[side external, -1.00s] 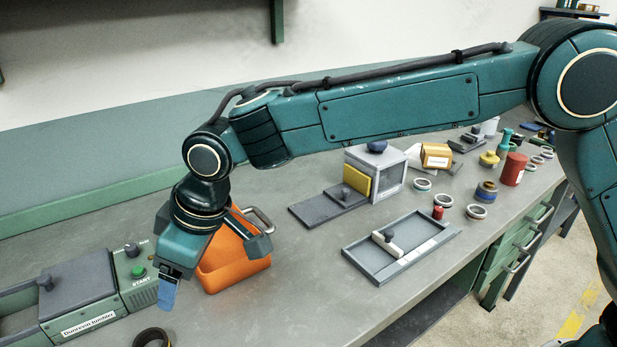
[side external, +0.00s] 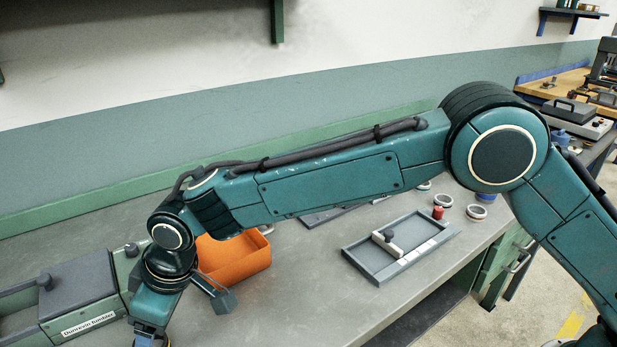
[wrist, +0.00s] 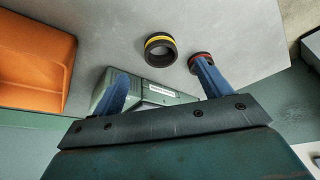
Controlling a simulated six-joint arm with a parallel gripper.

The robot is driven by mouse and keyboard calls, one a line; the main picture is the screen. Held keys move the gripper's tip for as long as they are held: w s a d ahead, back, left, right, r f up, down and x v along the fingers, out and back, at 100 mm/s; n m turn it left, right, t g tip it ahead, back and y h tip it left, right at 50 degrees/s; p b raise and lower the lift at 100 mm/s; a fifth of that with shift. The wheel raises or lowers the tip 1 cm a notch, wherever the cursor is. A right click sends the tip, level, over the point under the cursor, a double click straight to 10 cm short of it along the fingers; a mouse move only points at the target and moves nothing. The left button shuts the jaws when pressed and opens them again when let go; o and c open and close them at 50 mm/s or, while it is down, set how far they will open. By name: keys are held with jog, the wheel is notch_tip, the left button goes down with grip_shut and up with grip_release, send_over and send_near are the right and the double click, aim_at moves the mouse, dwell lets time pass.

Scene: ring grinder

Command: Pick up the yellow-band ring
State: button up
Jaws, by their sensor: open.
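The yellow-band ring (wrist: 158,41) is dark with a yellow stripe and lies on the grey bench in the wrist view. It is apart from my gripper (wrist: 161,70), beyond and between the two blue fingertips as pictured. My gripper is open and empty. A second dark ring with a red band (wrist: 203,56) shows by the tip of the right finger, partly hidden by it; I cannot tell whether they touch. In the side view my gripper (side external: 150,341) is at the bottom edge, fingertips mostly cut off, and the yellow-band ring is not clearly visible there.
An orange bin (side external: 236,262) stands close behind my gripper. The tumbler machine (side external: 75,300) is just left of it. A grey tray (side external: 372,270) lies to the right, with several small rings farther back. The bench between bin and tray is clear.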

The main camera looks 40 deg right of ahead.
aim_at(165, 344)
jog(key=shift+x, duration=1.35)
jog(key=shift+a+f, duration=0.1)
jog(key=shift+f, duration=0.05)
jog(key=shift+x, duration=2.45)
jog(key=shift+a, duration=0.1)
jog(key=c, duration=1.2)
jog(key=shift+r, duration=0.2)
notch_tip(165, 344, up, 20)
jog(key=shift+f, duration=0.15)
